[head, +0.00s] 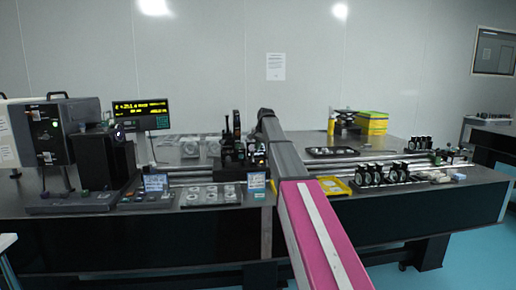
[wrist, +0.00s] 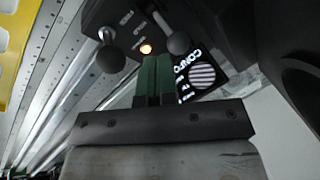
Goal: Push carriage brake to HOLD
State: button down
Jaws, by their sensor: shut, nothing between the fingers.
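In the wrist view, the dark carriage panel (wrist: 150,22) is at the top, with small white lettering too blurred and turned to read surely. Two dark ball knobs stand on it, a left knob (wrist: 110,60) and a right knob (wrist: 178,43); I cannot tell which belongs to the brake. Contact cannot be told. In the head view, the dark carriage (head: 238,152) sits on the rails, partly behind my arm, which hides my gripper.
A black label with white text and a striped disc (wrist: 202,75) is right of my fingers. Metal rails (wrist: 62,75) run along the left. In the head view, a yellow tray (head: 334,186) and several dark optic mounts (head: 396,171) stand right of my arm.

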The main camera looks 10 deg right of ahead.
jog(key=d, duration=0.1)
jog(key=s+d+r, duration=0.1)
jog(key=d+r, duration=0.1)
jog(key=shift+s+d, duration=0.25)
jog(key=shift+d, duration=0.05)
jog(key=w+d+r, duration=0.1)
jog(key=w+r, duration=0.2)
jog(key=r, duration=0.6)
jog(key=shift+w+d, duration=0.2)
jog(key=shift+d, duration=0.05)
jog(key=shift+s+f, duration=0.1)
